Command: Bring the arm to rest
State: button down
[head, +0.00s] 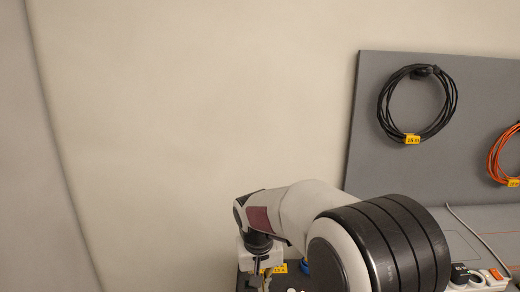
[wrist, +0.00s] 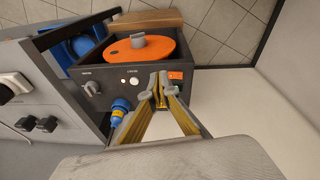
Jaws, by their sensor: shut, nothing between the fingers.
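My gripper (wrist: 159,90) shows in the wrist view with its fingertips together and nothing held. It also shows at the bottom of the head view (head: 263,279), partly cut off by the frame edge. In the wrist view its fingers point toward a dark box with an orange disc (wrist: 140,50) on top. I cannot tell how far apart the fingertips and the box are. My arm is bent low in the head view, with the wrist hanging down at its left end.
A blue plug (wrist: 120,108) sits on the dark box's near side. A grey panel with dark knobs (wrist: 46,124) stands at left. In the head view, a grey board holds a black cable coil (head: 381,105) and an orange coil (head: 491,160). The upper left shows bare wall.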

jog(key=s+d+r+t, duration=0.1)
jog(key=s+d+r, duration=0.3)
jog(key=s, duration=0.6)
jog(key=s+d+r+m+t, duration=0.1)
jog(key=s+d+r, duration=0.3)
jog(key=s+d, duration=0.3)
jog(key=s+d+r+t, duration=0.1)
jog(key=s+d+r, duration=0.4)
jog(key=s, duration=0.9)
jog(key=shift+d+m+y, duration=0.25)
jog(key=shift+m+y, duration=0.05)
dwell(0.4)
